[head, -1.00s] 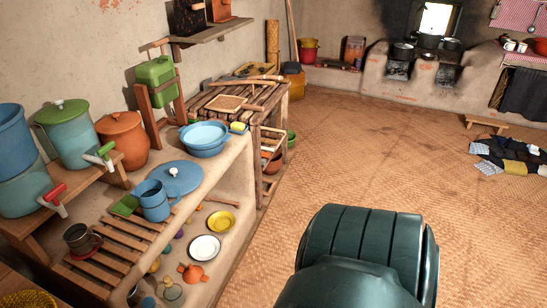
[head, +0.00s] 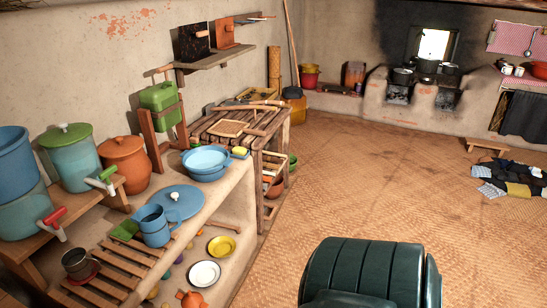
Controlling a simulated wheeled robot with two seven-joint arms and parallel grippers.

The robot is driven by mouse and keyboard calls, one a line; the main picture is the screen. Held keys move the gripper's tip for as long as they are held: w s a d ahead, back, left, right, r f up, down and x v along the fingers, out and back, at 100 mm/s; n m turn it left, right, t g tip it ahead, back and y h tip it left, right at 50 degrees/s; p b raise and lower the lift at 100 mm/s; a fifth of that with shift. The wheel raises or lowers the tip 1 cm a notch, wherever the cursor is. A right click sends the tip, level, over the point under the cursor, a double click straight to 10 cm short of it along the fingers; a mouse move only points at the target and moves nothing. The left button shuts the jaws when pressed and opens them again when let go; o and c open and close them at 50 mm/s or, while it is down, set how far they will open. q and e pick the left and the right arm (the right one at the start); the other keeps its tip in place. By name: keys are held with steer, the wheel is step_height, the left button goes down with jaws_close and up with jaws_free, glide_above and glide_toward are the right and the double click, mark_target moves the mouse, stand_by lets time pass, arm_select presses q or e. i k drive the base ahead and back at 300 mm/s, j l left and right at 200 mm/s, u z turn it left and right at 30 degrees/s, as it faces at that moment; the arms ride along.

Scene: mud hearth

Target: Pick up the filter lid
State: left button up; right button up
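A blue round lid with a white knob (head: 178,200) lies flat on the mud ledge, behind a blue jug (head: 153,225) that hides part of its near edge. A blue two-tier water filter (head: 16,160) with a red-handled tap stands at the left edge; no lid shows on its top.
A blue basin (head: 206,162) and a slatted rack (head: 118,268) flank the lid. A clay pot (head: 124,164) stands behind it. A wooden slatted table (head: 232,125) is beyond the ledge. Woven floor to the right is clear near the ledge.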

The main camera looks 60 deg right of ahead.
mark_target(189, 199)
steer(key=z, duration=1.3)
steer(key=i+l+u, duration=0.15)
steer(key=i+l, duration=0.6)
steer(key=i+l+u, duration=0.2)
steer(key=i+l, duration=0.5)
steer(key=l, duration=0.2)
